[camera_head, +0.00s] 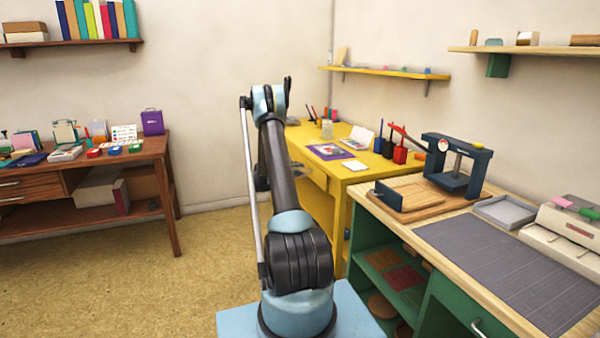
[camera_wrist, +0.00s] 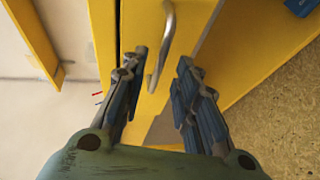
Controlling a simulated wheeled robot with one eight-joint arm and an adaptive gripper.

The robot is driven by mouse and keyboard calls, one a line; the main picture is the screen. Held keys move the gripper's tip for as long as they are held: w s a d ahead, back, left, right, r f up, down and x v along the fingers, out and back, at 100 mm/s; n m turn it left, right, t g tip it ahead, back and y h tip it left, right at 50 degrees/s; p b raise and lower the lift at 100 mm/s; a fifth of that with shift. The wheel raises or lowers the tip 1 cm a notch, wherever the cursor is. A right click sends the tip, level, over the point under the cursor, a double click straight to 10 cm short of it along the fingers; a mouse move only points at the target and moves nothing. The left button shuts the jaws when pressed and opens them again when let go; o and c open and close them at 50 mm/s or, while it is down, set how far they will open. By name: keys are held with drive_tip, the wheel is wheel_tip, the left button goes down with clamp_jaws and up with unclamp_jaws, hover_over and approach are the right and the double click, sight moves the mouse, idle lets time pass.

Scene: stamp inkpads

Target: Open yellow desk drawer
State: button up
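The yellow desk (camera_head: 349,174) stands against the back wall in the head view, partly hidden behind my arm. Its yellow drawer (camera_head: 312,173) shows a front that looks flush with the desk. In the wrist view the yellow drawer front (camera_wrist: 142,22) carries a curved metal handle (camera_wrist: 167,42). My gripper (camera_wrist: 161,68) is open, with one finger on each side of the handle in the picture. No finger visibly touches the handle, and I cannot tell the exact depth between them. In the head view my gripper is not clearly visible behind my arm.
A green workbench (camera_head: 452,302) with a wooden top stands close on the right. A brown table (camera_head: 150,150) with stamps and pads is at the left. Open floor (camera_head: 215,235) lies between that table and my arm. Pens, paper and a jar stand on the yellow desk.

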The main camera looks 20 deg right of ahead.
drive_tip(key=shift+x, duration=1.2)
drive_tip(key=shift+c, duration=0.3)
clamp_jaws()
drive_tip(key=shift+s, duration=0.1)
